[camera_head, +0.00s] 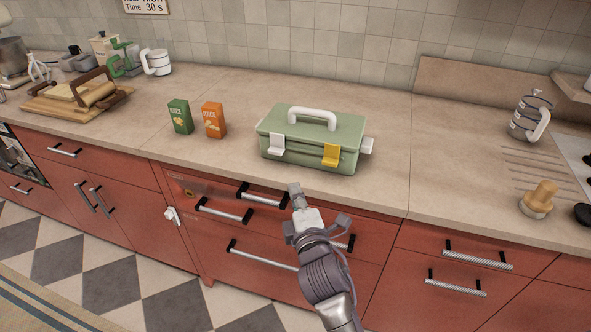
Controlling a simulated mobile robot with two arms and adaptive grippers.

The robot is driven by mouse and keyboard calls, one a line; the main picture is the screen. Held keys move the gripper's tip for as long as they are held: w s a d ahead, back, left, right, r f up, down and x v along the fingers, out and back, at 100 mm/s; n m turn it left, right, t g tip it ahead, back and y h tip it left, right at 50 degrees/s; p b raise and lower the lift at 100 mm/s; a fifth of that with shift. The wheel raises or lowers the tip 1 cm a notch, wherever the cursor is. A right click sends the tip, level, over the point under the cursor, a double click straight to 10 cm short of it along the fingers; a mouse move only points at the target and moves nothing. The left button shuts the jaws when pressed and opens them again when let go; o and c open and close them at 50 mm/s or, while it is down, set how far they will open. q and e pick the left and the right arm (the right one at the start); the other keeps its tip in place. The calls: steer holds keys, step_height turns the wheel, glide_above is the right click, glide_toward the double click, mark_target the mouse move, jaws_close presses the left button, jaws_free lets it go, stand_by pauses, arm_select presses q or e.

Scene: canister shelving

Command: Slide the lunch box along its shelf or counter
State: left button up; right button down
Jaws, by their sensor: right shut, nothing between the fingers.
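The lunch box (311,136) is green with a white handle on top, one white latch and one yellow latch on its front. It sits upright and closed on the beige counter (400,180), close to the front edge. My right gripper (295,188) is shut and empty, just in front of the counter edge below the lunch box, apart from it. My left gripper is not in view.
A green juice carton (180,117) and an orange one (213,120) stand left of the lunch box. A wooden board (60,112) lies at far left. The counter right of the lunch box is clear.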

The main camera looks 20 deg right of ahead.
mark_target(298, 149)
steer(key=w, duration=0.3)
steer(key=w+p, duration=0.1)
steer(key=w, duration=0.7)
steer(key=shift+d+p, duration=0.3)
steer(key=shift+d, duration=0.05)
steer(key=shift+w+d+f+p, duration=0.15)
steer(key=shift+w+d+p, duration=0.25)
steer(key=shift+w+d, duration=0.6)
steer(key=shift+d, duration=0.4)
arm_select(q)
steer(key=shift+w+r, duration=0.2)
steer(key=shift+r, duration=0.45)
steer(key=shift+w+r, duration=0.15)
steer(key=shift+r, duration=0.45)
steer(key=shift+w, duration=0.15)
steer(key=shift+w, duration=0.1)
arm_select(e)
steer(key=shift+w+d+f, duration=0.1)
steer(key=shift+w+d, duration=0.7)
steer(key=shift+d, duration=0.05)
steer(key=shift+s, duration=0.1)
